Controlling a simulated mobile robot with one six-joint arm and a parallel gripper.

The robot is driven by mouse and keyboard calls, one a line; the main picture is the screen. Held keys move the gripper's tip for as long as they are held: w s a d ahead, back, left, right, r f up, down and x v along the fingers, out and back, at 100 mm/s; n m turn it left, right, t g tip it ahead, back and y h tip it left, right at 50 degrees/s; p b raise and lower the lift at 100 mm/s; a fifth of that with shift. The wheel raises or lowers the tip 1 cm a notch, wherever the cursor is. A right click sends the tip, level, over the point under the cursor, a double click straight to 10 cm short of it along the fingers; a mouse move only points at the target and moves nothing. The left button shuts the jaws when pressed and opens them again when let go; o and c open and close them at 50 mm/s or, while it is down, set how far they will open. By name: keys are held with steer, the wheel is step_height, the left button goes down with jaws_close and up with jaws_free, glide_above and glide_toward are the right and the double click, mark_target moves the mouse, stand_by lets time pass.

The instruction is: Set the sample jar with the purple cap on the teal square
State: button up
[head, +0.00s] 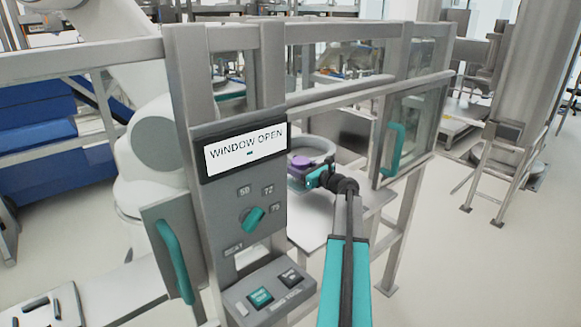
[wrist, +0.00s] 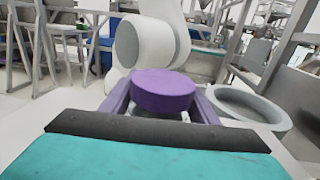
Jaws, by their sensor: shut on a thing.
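The sample jar's purple cap (head: 300,161) shows inside the frame's window opening. In the wrist view the purple cap (wrist: 163,88) sits between the two fingers of my gripper (wrist: 160,108). My gripper (head: 308,177) is shut on the jar, which looks upright. The jar's body below the cap is mostly hidden by my gripper. I cannot tell whether its base touches the surface below. I cannot make out a teal square on the work surface in either view.
A grey round bowl-like ring (head: 322,147) is close behind the jar; it also shows right of it in the wrist view (wrist: 250,104). A panel reading WINDOW OPEN (head: 246,150) and a grey post stand left of my arm. A teal-handled window (head: 410,130) is at right.

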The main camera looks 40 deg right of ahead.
steer(key=shift+f, duration=0.4)
steer(key=shift+f, duration=0.15)
steer(key=o, duration=1.3)
steer(key=shift+s, duration=0.1)
steer(key=s+b, duration=0.1)
steer(key=s, duration=0.5)
steer(key=s+b, duration=0.1)
steer(key=s, duration=0.5)
steer(key=shift+d, duration=0.2)
steer(key=shift+w, duration=0.1)
